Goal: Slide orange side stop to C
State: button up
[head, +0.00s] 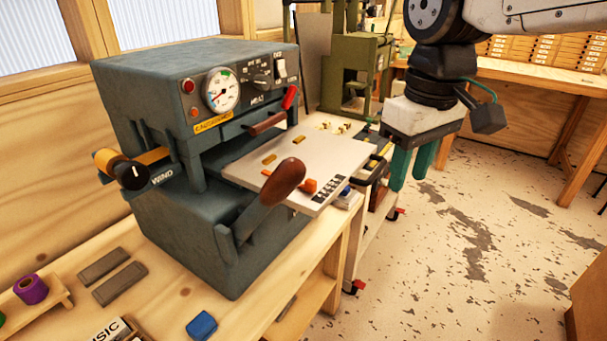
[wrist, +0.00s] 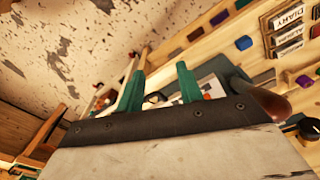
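The orange side stop (head: 309,185) is a small orange block with a rounded end. It sits on the pale plate (head: 345,150) of the grey foil press (head: 160,85), near the plate's front edge. Beside it is a row of dark lettered marks (head: 329,187), too small to read, so I cannot tell which is C. My gripper (head: 408,182) hangs right of the plate, apart from the stop. Its two green fingers are spread with nothing between them. The wrist view also shows the open fingers (wrist: 160,70), with part of the plate partly hidden behind them.
A brown-handled lever (head: 284,182) rises in front of the plate, close to the stop. Small brass pieces (head: 270,159) lie on the plate. A blue block (head: 202,325) and a purple roll (head: 31,289) are on the wooden bench. Open floor (head: 470,250) lies to the right.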

aim_at(310, 180)
jog(key=w+a+n, duration=0.1)
jog(key=w+a, duration=0.1)
jog(key=a, duration=0.2)
jog(key=w+a+r+n, duration=0.1)
jog(key=w+a+n, duration=0.1)
jog(key=w+a, duration=0.1)
jog(key=w+a+n, duration=0.2)
jog(key=w+a, duration=0.1)
jog(key=a, duration=0.3)
jog(key=shift+w+r+g, duration=0.15)
jog(key=shift+g, duration=0.15)
jog(key=shift+a+f, duration=0.25)
jog(key=shift+f, duration=0.1)
notch_tip(310, 180, down, 7)
jog(key=shift+d, duration=0.1)
jog(key=shift+c, duration=0.3)
grip_shut()
jog(key=shift+w, duration=0.1)
